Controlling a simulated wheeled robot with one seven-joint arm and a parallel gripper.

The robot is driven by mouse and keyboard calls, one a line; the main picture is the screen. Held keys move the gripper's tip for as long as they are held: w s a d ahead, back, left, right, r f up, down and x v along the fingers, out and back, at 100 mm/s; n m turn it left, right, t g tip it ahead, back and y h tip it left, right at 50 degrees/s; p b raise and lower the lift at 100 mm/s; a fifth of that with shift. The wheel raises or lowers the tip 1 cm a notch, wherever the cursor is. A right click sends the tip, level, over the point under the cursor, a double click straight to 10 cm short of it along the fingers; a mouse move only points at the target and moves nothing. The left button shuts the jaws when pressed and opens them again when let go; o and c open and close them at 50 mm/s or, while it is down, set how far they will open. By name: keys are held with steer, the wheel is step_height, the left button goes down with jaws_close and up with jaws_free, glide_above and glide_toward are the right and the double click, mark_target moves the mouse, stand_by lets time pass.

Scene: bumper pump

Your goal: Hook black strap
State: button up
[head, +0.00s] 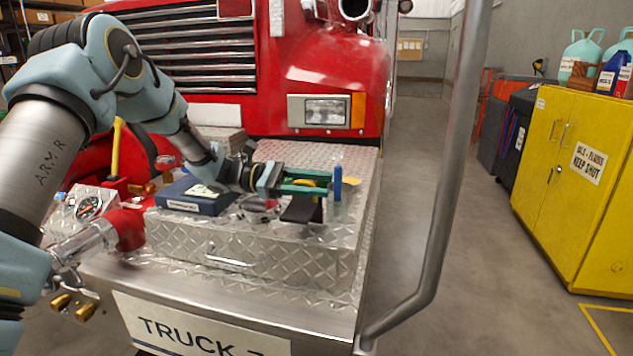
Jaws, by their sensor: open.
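A black strap-like piece (299,211) is on the diamond-plate bumper box, just below my gripper. A small yellow part shows at its top, between my finger bars. My gripper (328,183) reaches to the right, low over the box, with its two green finger bars apart. An upright blue piece stands at the finger ends; I cannot tell whether it is part of the gripper or a separate post. I see nothing clearly clamped, and whether the fingers touch the strap cannot be told. No hook for the strap can be made out.
A dark blue case (196,196) lies on the box left of my gripper. A steel grab rail (452,170) rises at the right. The red truck (335,65) stands behind; a yellow cabinet (570,180) is far right.

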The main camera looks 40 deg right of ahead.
jaws_close()
stand_by(0.3)
stand_by(1.1)
